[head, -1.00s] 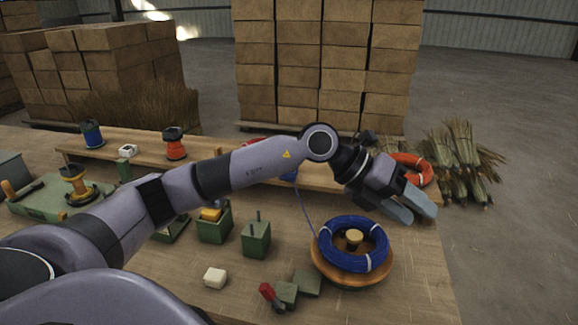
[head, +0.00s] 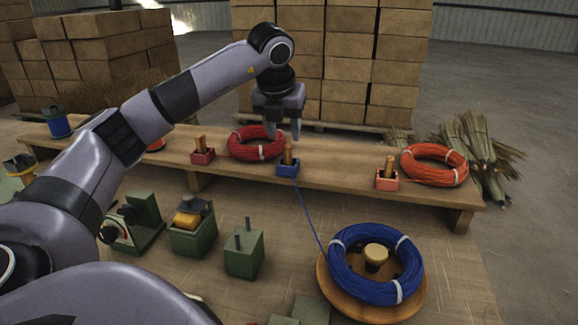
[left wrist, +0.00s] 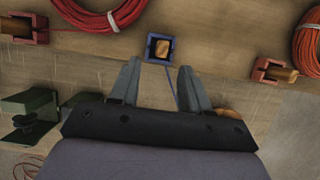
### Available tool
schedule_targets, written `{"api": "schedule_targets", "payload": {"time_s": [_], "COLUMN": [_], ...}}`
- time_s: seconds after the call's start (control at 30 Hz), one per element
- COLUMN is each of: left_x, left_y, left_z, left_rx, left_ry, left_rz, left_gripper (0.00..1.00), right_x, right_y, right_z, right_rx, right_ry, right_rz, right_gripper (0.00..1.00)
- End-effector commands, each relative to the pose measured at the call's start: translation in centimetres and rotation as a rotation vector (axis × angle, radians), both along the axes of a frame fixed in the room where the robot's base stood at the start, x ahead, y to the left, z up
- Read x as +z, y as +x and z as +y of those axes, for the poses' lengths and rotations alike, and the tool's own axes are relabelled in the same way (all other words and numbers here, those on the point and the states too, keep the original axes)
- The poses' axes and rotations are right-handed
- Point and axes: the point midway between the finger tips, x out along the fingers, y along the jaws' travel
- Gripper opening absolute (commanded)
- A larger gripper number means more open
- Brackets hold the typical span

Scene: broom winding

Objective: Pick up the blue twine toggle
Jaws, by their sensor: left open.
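The blue twine toggle is a small wooden peg (head: 288,153) standing upright in a blue holder (head: 287,170) at the front edge of the raised wooden shelf. A blue twine runs from it down to the blue coil (head: 372,265) on a round wooden turntable. My left gripper (head: 284,136) is open and empty, pointing down just above and behind the toggle. In the left wrist view the peg (left wrist: 162,48) shows end-on in its holder, ahead of and between the open fingers (left wrist: 158,85). My right gripper is not in view.
A red coil (head: 257,143) lies close beside my left gripper. Red holders with pegs stand left (head: 203,156) and right (head: 387,179) along the shelf (head: 335,171). An orange-red coil (head: 434,165) lies at the right end. Green fixtures (head: 244,253) stand on the bench below.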

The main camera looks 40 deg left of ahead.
Motion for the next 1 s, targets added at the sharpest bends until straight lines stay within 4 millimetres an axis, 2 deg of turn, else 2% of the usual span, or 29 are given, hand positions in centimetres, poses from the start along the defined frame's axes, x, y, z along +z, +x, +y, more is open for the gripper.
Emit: {"api": "schedule_targets", "payload": {"time_s": [0.07,0.37,0.6,0.93,1.0], "left_x": [-0.6,-3.0,-6.1,-6.8,-6.8], "left_y": [0.0,1.2,2.7,3.0,3.0], "left_z": [0.0,0.6,1.3,1.4,1.4], "left_rx": [0.0,0.0,-0.001,-0.002,-0.003], "left_ry": [0.0,-0.001,-0.001,-0.001,-0.001], "left_rz": [-0.001,0.003,0.002,-0.001,-0.001], "left_gripper": [0.47,0.47,0.47,0.47,0.24], "right_x": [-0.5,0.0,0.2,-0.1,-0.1], "right_y": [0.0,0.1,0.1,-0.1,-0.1], "right_z": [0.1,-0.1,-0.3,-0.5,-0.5], "right_rx": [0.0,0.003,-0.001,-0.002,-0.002], "right_ry": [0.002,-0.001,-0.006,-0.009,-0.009], "right_rz": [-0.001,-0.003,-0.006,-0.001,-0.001], "right_gripper": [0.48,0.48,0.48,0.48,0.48]}}
